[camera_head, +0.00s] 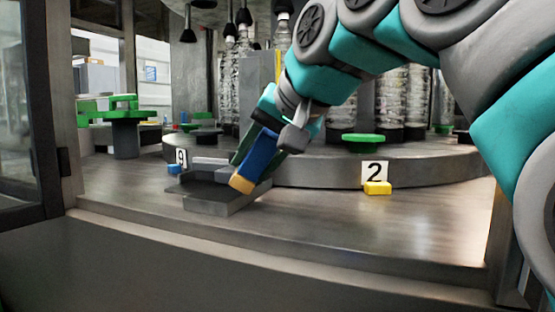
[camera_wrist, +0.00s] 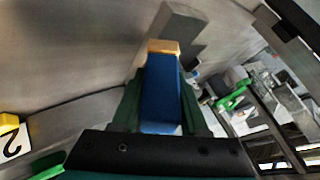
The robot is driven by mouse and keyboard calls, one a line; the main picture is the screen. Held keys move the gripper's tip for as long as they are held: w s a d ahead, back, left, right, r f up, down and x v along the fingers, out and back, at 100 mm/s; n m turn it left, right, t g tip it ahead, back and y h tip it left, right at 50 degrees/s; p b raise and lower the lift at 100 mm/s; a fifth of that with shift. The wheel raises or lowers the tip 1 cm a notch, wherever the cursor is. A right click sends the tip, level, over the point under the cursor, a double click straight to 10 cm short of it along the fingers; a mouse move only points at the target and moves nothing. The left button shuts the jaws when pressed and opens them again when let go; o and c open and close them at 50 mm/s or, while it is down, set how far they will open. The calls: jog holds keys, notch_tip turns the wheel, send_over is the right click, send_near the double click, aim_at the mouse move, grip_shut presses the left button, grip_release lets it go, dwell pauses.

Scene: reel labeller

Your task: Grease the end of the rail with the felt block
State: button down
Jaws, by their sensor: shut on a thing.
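The felt block is a blue body (camera_head: 258,158) with a tan felt end (camera_head: 242,183). My gripper (camera_wrist: 163,75) is shut on the blue body (camera_wrist: 160,95), with a green finger on each side. The tan end (camera_wrist: 163,47) sticks out past the fingertips and points down and left in the head view. The grey rail (camera_head: 213,204) lies on the metal deck, its near end just below the tan end. It also shows beyond the felt in the wrist view (camera_wrist: 185,25). I cannot tell whether felt and rail touch. The block hides part of the rail.
A round raised platform (camera_head: 330,172) with bottles stands behind. A yellow block with a "2" card (camera_head: 376,187) sits on the deck to the right. A "9" card (camera_head: 182,157) stands behind the rail. A frame post (camera_head: 45,110) bounds the left. The front deck is clear.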

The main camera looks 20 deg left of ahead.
jog(key=shift+f+b, duration=0.35)
jog(key=shift+f, duration=0.25)
